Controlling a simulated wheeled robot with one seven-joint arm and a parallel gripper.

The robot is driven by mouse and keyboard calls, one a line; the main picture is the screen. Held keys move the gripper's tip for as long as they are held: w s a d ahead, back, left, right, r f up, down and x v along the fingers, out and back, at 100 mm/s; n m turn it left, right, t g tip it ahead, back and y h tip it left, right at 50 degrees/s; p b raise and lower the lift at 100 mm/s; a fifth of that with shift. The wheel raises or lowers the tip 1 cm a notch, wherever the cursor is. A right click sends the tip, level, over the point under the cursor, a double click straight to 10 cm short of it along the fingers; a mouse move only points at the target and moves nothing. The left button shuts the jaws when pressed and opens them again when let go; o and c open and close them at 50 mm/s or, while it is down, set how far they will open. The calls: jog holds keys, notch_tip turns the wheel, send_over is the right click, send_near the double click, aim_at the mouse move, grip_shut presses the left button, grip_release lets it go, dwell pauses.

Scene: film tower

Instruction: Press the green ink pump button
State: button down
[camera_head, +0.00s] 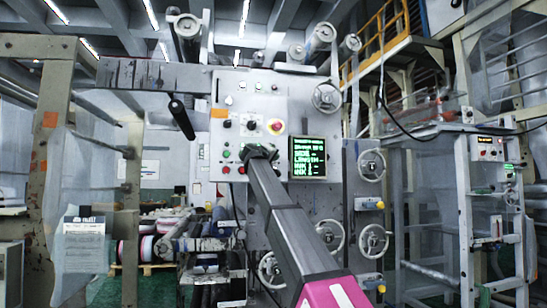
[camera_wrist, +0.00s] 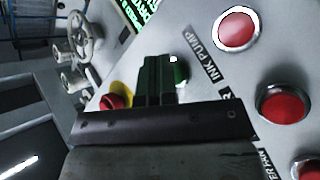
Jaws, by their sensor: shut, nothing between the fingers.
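In the wrist view a round green button (camera_wrist: 180,72) sits on the pale panel, next to a black label reading "INK PUMP" (camera_wrist: 208,68). My gripper (camera_wrist: 157,60) is shut and empty, its dark fingers pointing at the panel. The fingertips are just left of the green button and overlap its left edge; I cannot tell whether they touch it. In the head view my gripper (camera_head: 260,152) is in front of the lower part of the control panel (camera_head: 242,92). The arm and gripper hide part of the panel there.
A red emergency knob (camera_wrist: 113,101) on a yellow base lies left of the fingers. Red buttons (camera_wrist: 237,31) (camera_wrist: 283,103) are to the right. In the head view a green-text screen (camera_head: 308,157) is right of my gripper, and handwheels (camera_head: 371,165) are farther right.

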jog(key=shift+w, duration=0.15)
dwell(0.5)
jog(key=shift+s+d, duration=0.2)
jog(key=shift+s, duration=0.7)
jog(key=s, duration=0.2)
jog(key=s+d, duration=0.1)
jog(key=s, duration=0.1)
jog(key=shift+s+d, duration=0.2)
jog(key=shift+s, duration=0.2)
